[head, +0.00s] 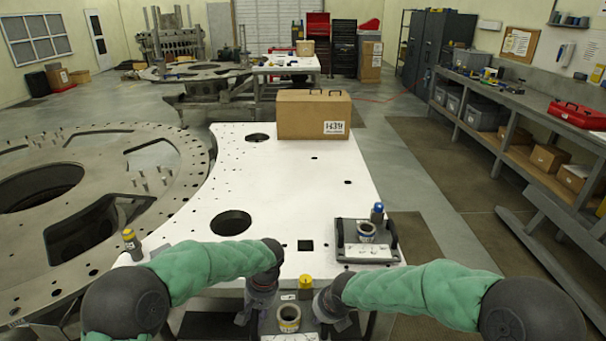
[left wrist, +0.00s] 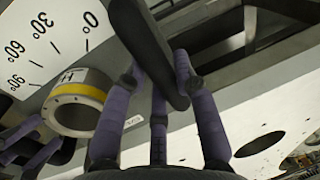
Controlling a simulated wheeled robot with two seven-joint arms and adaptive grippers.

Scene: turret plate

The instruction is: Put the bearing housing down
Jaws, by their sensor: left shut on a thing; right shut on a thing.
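The bearing housing (head: 308,338) is at the bottom middle of the head view, with a ring on its plate and a yellow-topped knob behind it. It is in front of the white plate's near edge and partly cut off by the frame. My left gripper (head: 258,300) is shut on its left handle, and my right gripper (head: 333,305) is at its right side, shut on it. In the left wrist view the fingers close round a dark handle (left wrist: 150,50). The yellow-banded ring (left wrist: 75,105) and an angle scale (left wrist: 40,45) show beside it.
The white plate (head: 270,190) has holes and a square opening. A second, similar housing with a blue-topped knob (head: 377,212) stands at its right front. A cardboard box (head: 313,115) stands at the back. A yellow-topped knob (head: 130,243) stands at left. The plate's middle is clear.

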